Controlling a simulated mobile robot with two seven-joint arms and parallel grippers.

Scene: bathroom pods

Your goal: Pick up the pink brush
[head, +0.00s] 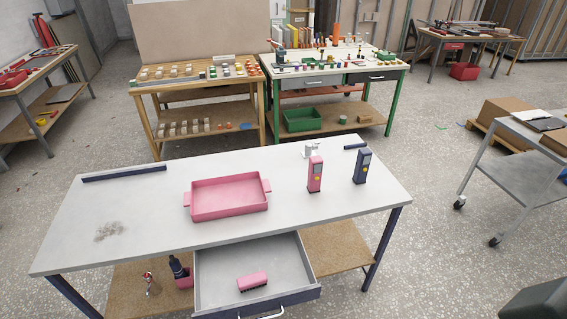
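A pink brush (252,280) with dark bristles facing down lies in the open drawer (211,283) of the near table. It is near the front of the drawer, in the middle, and nothing covers it. The drawer is pulled out and has a metal handle (270,315) at the bottom edge of the head view. Neither of my grippers shows in the head view.
The grey table (130,215) holds a pink tray (229,197), a pink dispenser (315,174), a dark blue one (361,166) and a dark bar (125,174). A brown smudge (109,232) marks its left side. A lower shelf (335,247) holds a dark bottle (178,267).

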